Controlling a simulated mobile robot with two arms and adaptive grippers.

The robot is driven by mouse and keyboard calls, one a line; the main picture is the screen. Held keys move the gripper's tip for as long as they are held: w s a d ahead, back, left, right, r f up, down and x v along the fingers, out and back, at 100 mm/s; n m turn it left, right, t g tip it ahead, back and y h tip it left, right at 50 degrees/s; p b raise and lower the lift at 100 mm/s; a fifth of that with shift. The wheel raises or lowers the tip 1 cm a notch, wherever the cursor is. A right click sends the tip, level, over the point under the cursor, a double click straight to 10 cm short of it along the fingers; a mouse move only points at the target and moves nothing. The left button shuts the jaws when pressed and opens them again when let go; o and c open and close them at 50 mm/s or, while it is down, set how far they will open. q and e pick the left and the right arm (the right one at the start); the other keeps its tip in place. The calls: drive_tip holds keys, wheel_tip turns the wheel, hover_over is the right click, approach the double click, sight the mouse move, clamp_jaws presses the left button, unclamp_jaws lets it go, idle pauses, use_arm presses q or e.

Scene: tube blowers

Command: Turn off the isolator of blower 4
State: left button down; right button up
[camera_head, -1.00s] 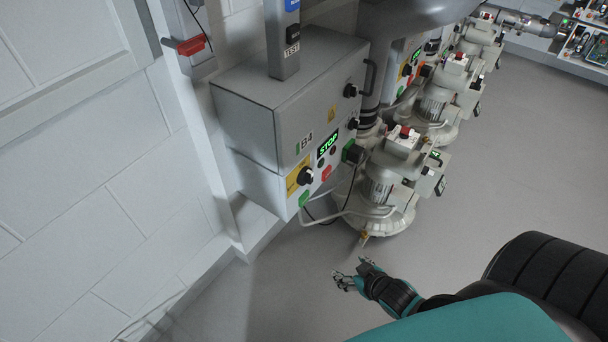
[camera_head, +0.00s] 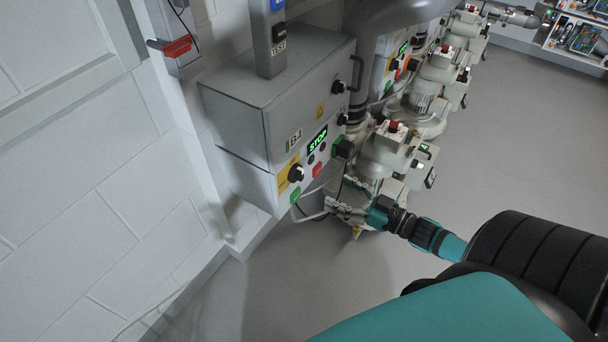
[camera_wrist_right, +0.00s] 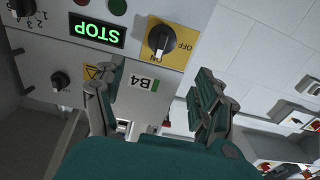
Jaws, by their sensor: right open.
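The isolator of blower 4 is a black rotary knob (camera_head: 296,173) on a yellow plate, low on the front of the grey B4 cabinet (camera_head: 235,125). In the right wrist view, upside down, the knob (camera_wrist_right: 160,40) sits on its plate marked OFF and ON; its white mark seems to lie toward ON. A green STOP display (camera_wrist_right: 97,31) is beside it. My right gripper (camera_head: 346,206) is in front of the cabinet, right of and below the knob in the head view. Its fingers (camera_wrist_right: 150,84) are spread and empty, apart from the knob. My left gripper is not seen.
The blower machine (camera_head: 388,148) with a red-topped box stands close beside the cabinet, behind my right gripper. Red and green buttons (camera_head: 317,168) are near the knob. A red handle (camera_head: 176,46) is on the wall. The floor in front (camera_head: 300,275) is clear.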

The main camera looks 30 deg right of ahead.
sight(303, 174)
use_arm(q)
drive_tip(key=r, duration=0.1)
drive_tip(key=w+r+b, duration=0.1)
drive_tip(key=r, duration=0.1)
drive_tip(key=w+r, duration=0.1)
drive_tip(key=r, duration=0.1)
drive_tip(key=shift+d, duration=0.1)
use_arm(e)
drive_tip(key=x, duration=1.1)
drive_tip(key=shift+w, duration=0.15)
drive_tip(key=c, duration=1.1)
drive_tip(key=shift+c, duration=0.2)
